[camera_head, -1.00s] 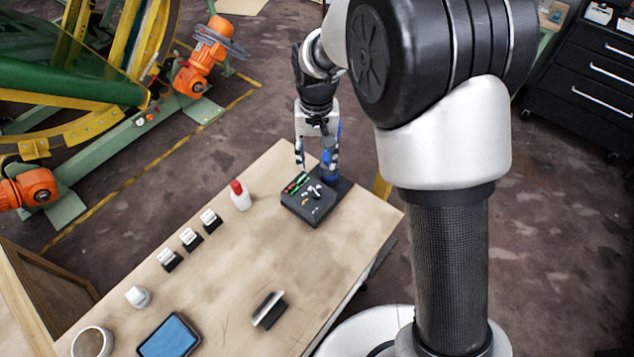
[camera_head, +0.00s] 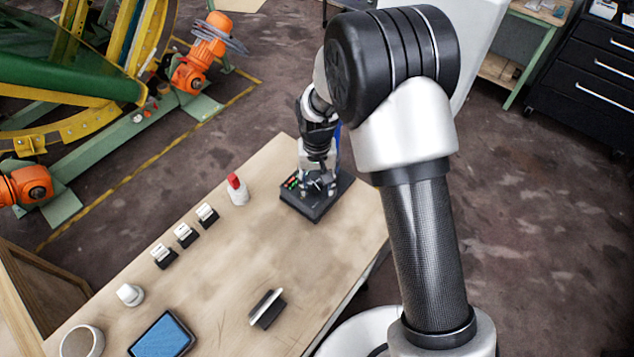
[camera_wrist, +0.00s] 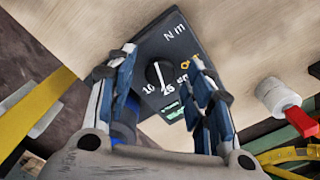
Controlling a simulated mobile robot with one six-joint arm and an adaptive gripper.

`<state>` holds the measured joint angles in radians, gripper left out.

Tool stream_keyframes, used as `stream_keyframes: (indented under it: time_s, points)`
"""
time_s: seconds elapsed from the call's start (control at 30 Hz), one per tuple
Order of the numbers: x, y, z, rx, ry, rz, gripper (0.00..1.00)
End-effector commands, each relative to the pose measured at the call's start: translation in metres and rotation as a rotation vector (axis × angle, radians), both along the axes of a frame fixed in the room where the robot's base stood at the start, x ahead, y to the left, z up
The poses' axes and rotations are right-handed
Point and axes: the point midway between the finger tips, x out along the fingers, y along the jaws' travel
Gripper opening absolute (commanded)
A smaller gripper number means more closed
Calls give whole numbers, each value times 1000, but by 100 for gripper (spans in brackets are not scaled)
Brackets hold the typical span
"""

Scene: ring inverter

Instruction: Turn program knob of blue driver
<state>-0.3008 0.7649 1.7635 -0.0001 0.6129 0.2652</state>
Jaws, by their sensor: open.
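A dark box (camera_head: 308,208) lies at the far end of the wooden table in the head view; it also shows in the wrist view (camera_wrist: 170,45), with "N m" and numbers on its face. A blue cylindrical part, likely the driver (camera_wrist: 127,113), is partly hidden behind the left finger.
Several small black-and-white blocks (camera_head: 185,236), a white knob-like piece (camera_head: 130,295), a blue-topped pad (camera_head: 161,335) and a dark holder (camera_head: 267,309) lie nearer. The table's middle is bare.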

Motion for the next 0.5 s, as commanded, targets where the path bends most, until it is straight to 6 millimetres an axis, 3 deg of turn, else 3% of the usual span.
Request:
stream_keyframes:
  time_s: [0.13, 0.5]
  points:
    - [0, 0, 0, 0, 0, 0, 47]
    - [0, 0, 0, 0, 0, 0, 23]
